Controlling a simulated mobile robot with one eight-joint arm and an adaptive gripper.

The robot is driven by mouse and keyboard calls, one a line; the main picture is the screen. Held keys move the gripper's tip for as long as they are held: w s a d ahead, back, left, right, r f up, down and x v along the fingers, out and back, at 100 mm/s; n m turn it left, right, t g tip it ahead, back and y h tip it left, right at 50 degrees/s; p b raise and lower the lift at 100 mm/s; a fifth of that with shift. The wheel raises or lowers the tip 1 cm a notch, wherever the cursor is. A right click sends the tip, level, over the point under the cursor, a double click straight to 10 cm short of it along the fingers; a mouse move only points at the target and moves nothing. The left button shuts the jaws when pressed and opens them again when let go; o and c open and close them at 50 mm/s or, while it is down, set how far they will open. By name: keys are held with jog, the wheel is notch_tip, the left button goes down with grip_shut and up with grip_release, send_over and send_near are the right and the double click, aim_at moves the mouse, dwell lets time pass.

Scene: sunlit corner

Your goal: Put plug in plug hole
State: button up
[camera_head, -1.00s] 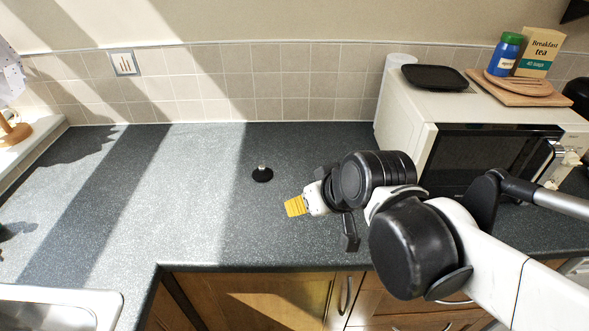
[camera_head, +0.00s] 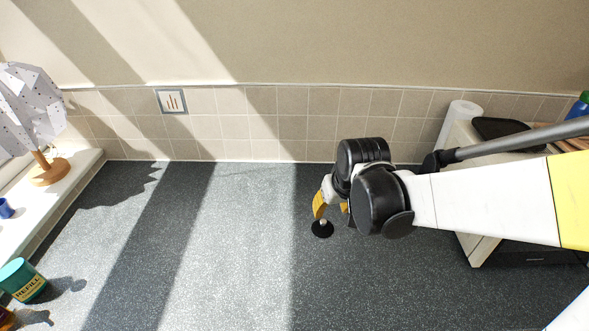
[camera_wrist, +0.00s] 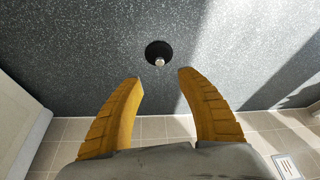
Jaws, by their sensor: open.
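The plug (camera_head: 322,229) is a black disc with a small light knob on top, lying flat on the dark speckled worktop. In the wrist view the plug (camera_wrist: 159,54) is just beyond the fingertips, centred between them. My gripper (camera_head: 329,205) has yellow fingers and is just above the plug in the head view. In the wrist view my gripper (camera_wrist: 160,80) is open with nothing between its fingers. I cannot tell whether a finger touches the knob. The sink and plug hole are not in view.
The worktop (camera_head: 235,250) is clear left of the plug. A teal tin (camera_head: 22,280) stands at the far left. A lamp (camera_head: 40,130) stands on the sill. The microwave (camera_head: 470,246) is at the right, and a tiled wall (camera_head: 290,130) runs behind.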

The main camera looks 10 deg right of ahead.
aim_at(323, 222)
jog(key=b+x, duration=0.4)
jog(key=x, duration=0.8)
jog(key=shift+w+d+b, duration=0.1)
jog(key=shift+b, duration=0.25)
jog(key=shift+r, duration=0.15)
grip_shut()
